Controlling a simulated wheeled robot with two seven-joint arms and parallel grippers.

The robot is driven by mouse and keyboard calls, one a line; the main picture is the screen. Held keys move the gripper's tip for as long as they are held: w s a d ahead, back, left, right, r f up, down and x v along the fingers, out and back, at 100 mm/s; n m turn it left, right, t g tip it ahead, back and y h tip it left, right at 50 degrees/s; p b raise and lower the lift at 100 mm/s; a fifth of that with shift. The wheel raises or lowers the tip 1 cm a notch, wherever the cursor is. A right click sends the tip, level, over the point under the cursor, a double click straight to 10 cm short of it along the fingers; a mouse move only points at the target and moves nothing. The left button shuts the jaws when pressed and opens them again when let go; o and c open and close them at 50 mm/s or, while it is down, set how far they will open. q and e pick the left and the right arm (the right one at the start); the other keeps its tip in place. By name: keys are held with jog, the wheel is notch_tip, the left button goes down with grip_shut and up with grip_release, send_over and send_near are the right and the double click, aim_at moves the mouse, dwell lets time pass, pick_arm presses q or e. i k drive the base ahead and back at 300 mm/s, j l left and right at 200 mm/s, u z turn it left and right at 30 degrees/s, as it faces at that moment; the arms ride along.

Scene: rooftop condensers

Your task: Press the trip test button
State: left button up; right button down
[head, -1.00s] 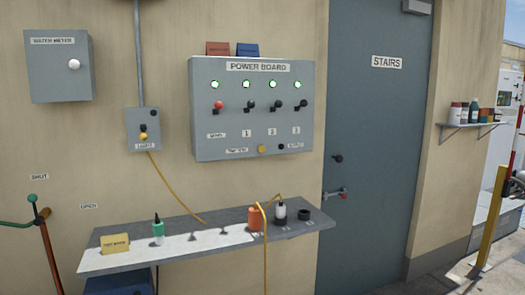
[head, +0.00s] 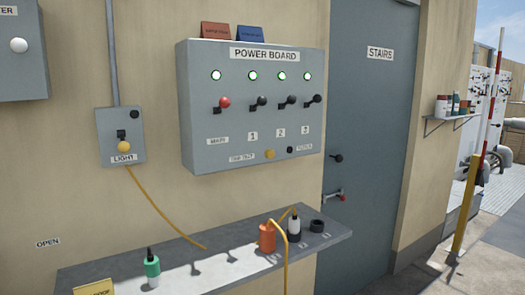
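The power board (head: 252,105) is a grey box on the beige wall, near the middle of the head view. The trip test button, a small yellow round button (head: 270,154), sits on its lower face beside a "TRIP TEST" label. A small black button or socket (head: 290,150) is just to its right. Above are a red main switch (head: 224,102) and three black switches (head: 262,102) marked 1, 2 and 3. Several green lamps (head: 253,76) are lit above the switches. Neither of my grippers shows in the head view.
A grey shelf (head: 215,279) below the board holds a green bottle (head: 152,266), an orange container (head: 267,238) with a yellow cable, and a white bottle (head: 294,226). A light switch box (head: 121,137) is at left. A stairs door (head: 372,130) stands right of the board.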

aim_at(269, 153)
jog(key=i+j+z, duration=0.1)
jog(key=j, duration=0.25)
jog(key=i+j+z, duration=0.1)
jog(key=i+j, duration=0.15)
jog(key=j, duration=0.15)
jog(key=i+j+z, duration=0.1)
jog(key=j, duration=0.3)
jog(key=i, duration=0.05)
